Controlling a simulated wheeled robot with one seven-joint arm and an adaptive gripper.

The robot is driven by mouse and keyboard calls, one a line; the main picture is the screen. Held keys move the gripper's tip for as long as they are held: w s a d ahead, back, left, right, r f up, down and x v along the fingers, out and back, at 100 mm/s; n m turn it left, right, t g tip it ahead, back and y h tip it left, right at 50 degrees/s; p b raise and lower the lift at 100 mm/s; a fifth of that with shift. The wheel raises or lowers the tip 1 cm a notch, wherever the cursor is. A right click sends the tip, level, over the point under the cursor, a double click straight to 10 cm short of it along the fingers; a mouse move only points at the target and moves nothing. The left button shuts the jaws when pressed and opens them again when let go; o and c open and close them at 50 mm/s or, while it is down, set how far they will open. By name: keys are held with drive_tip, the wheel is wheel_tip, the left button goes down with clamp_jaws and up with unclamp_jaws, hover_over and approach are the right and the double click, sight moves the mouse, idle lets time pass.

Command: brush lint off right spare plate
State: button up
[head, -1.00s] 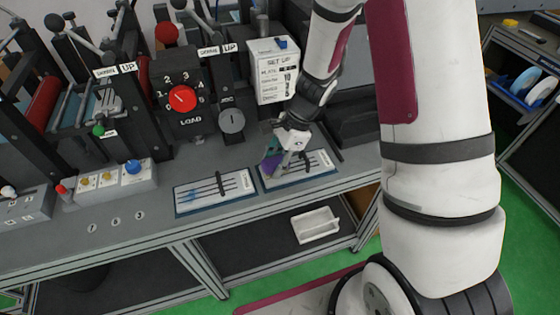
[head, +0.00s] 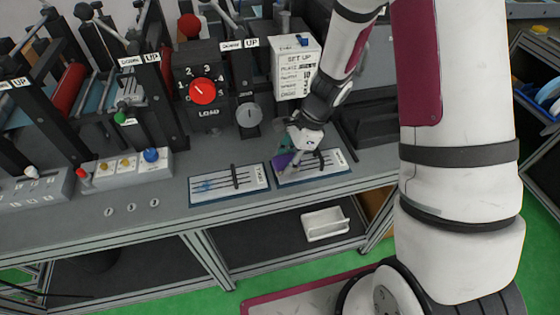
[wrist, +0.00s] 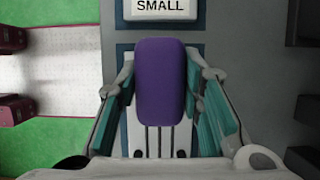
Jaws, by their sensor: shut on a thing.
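The right spare plate (head: 338,161) is a pale plate with dark lines in a blue-edged holder on the bench. My gripper (head: 287,165) is over its left part in the head view. In the wrist view, the teal finger pads are shut on a purple brush block (wrist: 160,80).
The left spare plate (head: 222,185) lies beside it, with blue specks at its left end. A control box (head: 127,166) stands further left. The press with its red load dial (head: 203,91) and the set-up sign box (head: 296,65) stand behind. A white tray (head: 325,224) is on the lower shelf.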

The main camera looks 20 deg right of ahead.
drive_tip(key=shift+d, duration=2.4)
drive_tip(key=shift+r+p, duration=1.6)
drive_tip(key=shift+r, duration=1.35)
drive_tip(key=shift+r, duration=0.15)
wheel_tip(320, 180, up, 3)
drive_tip(key=shift+f+p, duration=0.15)
drive_tip(key=shift+p, duration=0.55)
drive_tip(key=shift+f, duration=0.15)
drive_tip(key=b, duration=0.3)
hover_over(304, 158)
drive_tip(key=s, duration=0.3)
drive_tip(key=shift+w+a+f, duration=0.1)
drive_tip(key=shift+a+f, duration=0.05)
drive_tip(key=shift+f, duration=0.95)
drive_tip(key=shift+w+a+f, duration=0.1)
drive_tip(key=shift+a+f, duration=0.05)
drive_tip(key=shift+f, duration=0.95)
drive_tip(key=shift+w+a+f, duration=0.1)
drive_tip(key=shift+a+f, duration=0.05)
drive_tip(key=shift+f, duration=0.95)
